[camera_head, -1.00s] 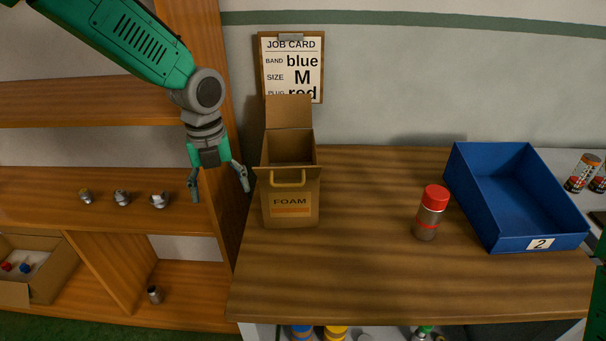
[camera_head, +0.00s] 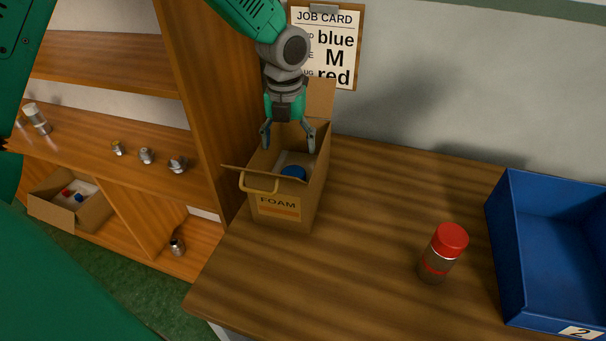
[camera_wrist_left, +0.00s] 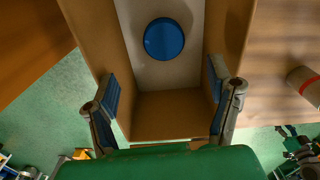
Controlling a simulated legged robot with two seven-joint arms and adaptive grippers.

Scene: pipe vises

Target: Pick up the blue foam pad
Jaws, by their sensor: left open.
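The blue foam pad (camera_head: 293,173) is a round disc inside the open cardboard box marked FOAM (camera_head: 264,214). In the left wrist view the blue pad (camera_wrist_left: 164,39) lies on a pale surface within the box (camera_wrist_left: 174,113). My left gripper (camera_head: 289,148) is open and empty, over the mouth of the box. In the left wrist view its fingers (camera_wrist_left: 167,101) are spread wide near the box's two side walls, and the pad lies beyond them, not between the tips. My right gripper is not in view.
A red-capped jar (camera_head: 443,253) and a blue tray marked 2 (camera_head: 508,269) stand to the right on the wooden bench (camera_head: 366,205). A job card (camera_head: 340,42) hangs behind the box. A wooden shelf (camera_head: 145,133) with small metal parts is at left.

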